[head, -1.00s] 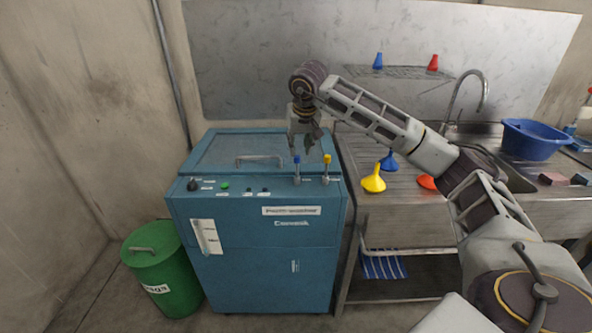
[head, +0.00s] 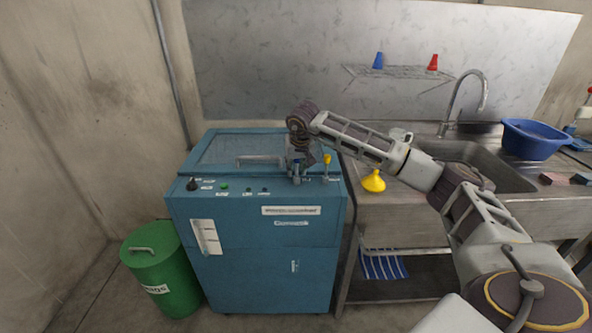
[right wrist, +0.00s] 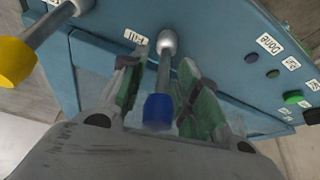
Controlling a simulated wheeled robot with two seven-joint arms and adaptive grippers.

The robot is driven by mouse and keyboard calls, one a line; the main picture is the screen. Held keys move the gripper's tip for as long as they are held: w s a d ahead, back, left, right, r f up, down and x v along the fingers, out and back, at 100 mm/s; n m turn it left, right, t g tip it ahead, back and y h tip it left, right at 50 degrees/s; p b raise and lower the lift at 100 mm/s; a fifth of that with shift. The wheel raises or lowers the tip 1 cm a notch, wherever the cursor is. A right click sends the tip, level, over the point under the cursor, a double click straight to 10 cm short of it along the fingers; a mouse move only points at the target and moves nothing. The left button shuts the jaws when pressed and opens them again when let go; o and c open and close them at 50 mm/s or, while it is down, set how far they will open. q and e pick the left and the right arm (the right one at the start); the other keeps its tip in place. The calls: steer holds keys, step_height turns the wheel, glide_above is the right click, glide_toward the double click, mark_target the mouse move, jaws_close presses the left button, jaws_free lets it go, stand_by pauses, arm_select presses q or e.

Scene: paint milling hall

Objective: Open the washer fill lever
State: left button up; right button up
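The washer (head: 255,235) is a blue cabinet with a lid and a sloped control panel. Its fill lever (right wrist: 158,108) has a metal stem and a blue tip, beside a label that reads FILL. My right gripper (right wrist: 160,65) is open, with one finger on each side of the stem and visible gaps to it. In the head view the right gripper (head: 298,166) is low over the panel and mostly hides the blue tip. A yellow-tipped lever (head: 327,165) stands just to the right; it also shows in the right wrist view (right wrist: 18,62). My left gripper is not in view.
The lid handle (head: 260,160) is close behind the gripper. A steel sink counter (head: 395,210) with a yellow funnel (head: 373,181) stands right. A green bin (head: 160,270) stands left.

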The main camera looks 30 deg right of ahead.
steer(key=shift+x, duration=0.8)
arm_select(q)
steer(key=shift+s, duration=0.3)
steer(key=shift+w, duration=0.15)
arm_select(e)
steer(key=shift+c, duration=0.5)
steer(key=c, duration=0.5)
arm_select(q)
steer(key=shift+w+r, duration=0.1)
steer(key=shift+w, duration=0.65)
arm_select(e)
jaws_close()
